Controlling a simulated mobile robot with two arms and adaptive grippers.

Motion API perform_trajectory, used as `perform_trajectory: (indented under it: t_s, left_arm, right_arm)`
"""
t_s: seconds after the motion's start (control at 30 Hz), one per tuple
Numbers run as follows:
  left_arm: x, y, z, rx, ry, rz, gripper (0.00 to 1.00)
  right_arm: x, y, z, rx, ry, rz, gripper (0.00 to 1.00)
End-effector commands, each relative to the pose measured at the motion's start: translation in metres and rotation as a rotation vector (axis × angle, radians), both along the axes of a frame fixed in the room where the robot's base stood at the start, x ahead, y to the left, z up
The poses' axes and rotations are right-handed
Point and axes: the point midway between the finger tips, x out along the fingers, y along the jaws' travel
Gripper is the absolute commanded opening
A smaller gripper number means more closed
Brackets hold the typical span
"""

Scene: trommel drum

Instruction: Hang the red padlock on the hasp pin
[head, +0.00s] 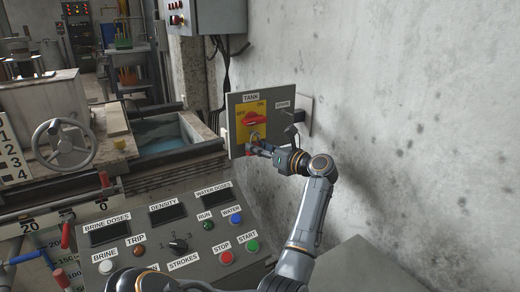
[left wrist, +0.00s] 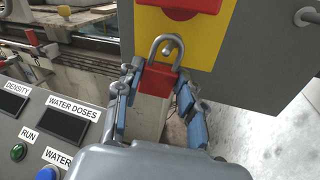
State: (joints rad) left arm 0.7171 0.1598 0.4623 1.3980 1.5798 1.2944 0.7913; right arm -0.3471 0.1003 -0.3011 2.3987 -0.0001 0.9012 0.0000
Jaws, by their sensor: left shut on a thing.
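The red padlock (left wrist: 158,80) is upright between the fingers of my left gripper (left wrist: 159,74), which is shut on its body. Its grey shackle (left wrist: 153,47) points up in front of the yellow plate. The round end of the hasp pin (left wrist: 167,49) shows inside the shackle's loop; I cannot tell whether the shackle is around the pin or only in front of it. In the head view my left gripper (head: 262,150) is at the lower edge of the TANK switch box (head: 236,143), and the padlock is small and partly hidden there. My right gripper is not in view.
A red rotary handle (head: 255,119) sits above the padlock on the yellow plate. A grey bracket (head: 303,112) is on the wall to the right. A console (head: 190,262) with buttons lies below left, and a handwheel (head: 63,145) stands farther left.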

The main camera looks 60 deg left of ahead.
Motion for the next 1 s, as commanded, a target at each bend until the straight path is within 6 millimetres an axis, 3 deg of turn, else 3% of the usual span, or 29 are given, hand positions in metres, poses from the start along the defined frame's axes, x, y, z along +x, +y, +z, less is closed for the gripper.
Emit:
perform_trajectory:
  t_s: [0.4,0.43,0.53,0.57,0.87,1.0]
  left_arm:
    - [0.0,0.0,0.001,0.001,-0.001,0.0,0.03]
    - [0.0,0.0,0.001,0.001,-0.001,0.0,0.43]
    - [0.0,0.0,0.001,0.001,-0.001,0.0,0.63]
    - [0.0,0.0,0.001,0.001,-0.001,0.0,0.65]
    - [0.001,-0.001,0.0,-0.001,0.0,-0.001,0.65]
    - [0.004,-0.014,0.0,-0.003,-0.001,-0.003,0.65]
  right_arm:
    - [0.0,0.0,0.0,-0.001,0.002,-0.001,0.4]
    - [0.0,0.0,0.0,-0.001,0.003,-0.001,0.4]
    - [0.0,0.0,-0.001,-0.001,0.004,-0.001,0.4]
    - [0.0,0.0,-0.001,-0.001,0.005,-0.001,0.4]
    - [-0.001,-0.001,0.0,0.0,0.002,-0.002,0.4]
    - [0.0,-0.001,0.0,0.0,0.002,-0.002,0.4]
